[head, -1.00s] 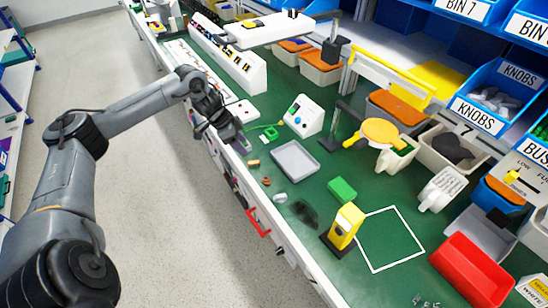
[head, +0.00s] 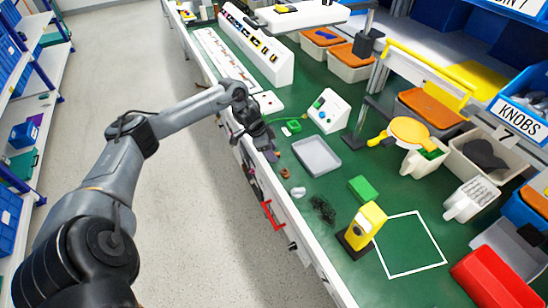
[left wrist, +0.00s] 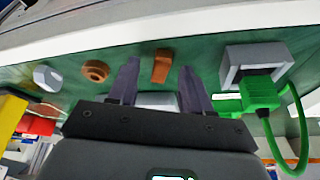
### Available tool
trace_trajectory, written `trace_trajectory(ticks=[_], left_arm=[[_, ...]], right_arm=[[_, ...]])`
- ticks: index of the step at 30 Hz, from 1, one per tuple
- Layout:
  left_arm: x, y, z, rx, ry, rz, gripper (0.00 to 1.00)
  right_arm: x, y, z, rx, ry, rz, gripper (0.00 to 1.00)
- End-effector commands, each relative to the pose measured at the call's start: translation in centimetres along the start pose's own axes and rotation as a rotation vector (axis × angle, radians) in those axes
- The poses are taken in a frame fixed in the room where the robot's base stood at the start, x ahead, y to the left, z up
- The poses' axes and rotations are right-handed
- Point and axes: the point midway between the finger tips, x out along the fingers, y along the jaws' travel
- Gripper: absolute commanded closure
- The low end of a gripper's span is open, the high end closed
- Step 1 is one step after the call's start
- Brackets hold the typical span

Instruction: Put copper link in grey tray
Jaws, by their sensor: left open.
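A small copper-brown bar (left wrist: 162,66), which looks like the copper link, lies on the green bench near its front edge. In the left wrist view it shows between the two dark fingertips of my left gripper (left wrist: 159,76), not gripped. The gripper is open; whether the fingers are level with the bar I cannot tell. In the head view the left gripper (head: 268,148) is over the bench's front edge, left of the grey tray (head: 316,157), which looks empty. My right gripper is not in view.
A brown ring (left wrist: 95,70) and a silvery nut-like part (left wrist: 47,78) lie beside the bar. On its other side is a grey block with a green plug (left wrist: 260,90) and cable.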

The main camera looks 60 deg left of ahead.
Motion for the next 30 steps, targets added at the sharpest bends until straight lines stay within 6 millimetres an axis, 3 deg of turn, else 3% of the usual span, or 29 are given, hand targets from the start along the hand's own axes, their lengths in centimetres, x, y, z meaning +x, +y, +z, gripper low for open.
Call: trace_trajectory(ticks=[8, 18, 30], left_arm=[[0.42, -0.02, -0.03, 0.0, 0.0, -0.001, 0.51], [0.4, -0.02, -0.02, 0.0, 0.0, 0.0, 1.0], [0.09, -0.03, -0.16, 0.0, 0.001, -0.001, 1.0]], right_arm=[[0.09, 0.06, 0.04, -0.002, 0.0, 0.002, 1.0], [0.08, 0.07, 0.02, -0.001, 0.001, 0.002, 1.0], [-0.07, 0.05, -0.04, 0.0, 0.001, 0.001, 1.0]])
